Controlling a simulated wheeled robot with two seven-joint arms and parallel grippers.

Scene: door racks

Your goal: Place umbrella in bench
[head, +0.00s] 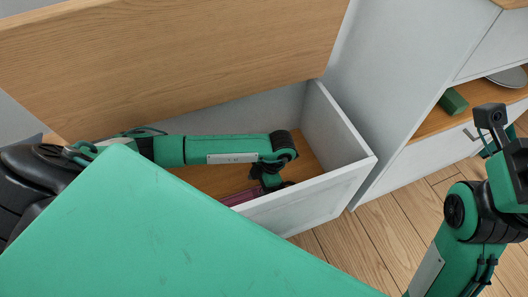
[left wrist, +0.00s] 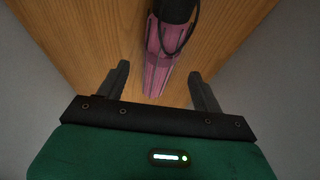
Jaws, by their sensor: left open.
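The bench (head: 345,170) is a white box with a wooden floor, and its wooden lid (head: 200,55) stands raised. A folded pink umbrella (head: 240,198) lies inside the bench, partly hidden by the front wall and my arm. In the left wrist view the umbrella (left wrist: 160,55) lies on the wooden floor, its dark end at the top and its pink end between my fingers. My left gripper (head: 272,182) reaches down into the bench. It also shows in the left wrist view (left wrist: 160,85), with its fingers apart on either side of the umbrella. My right gripper is out of frame; only my right arm shows.
A white cabinet stands right of the bench, with a wooden shelf (head: 425,124) holding a green block (head: 453,101) and a grey plate (head: 508,77). Bare wooden floor (head: 350,245) lies in front of the bench.

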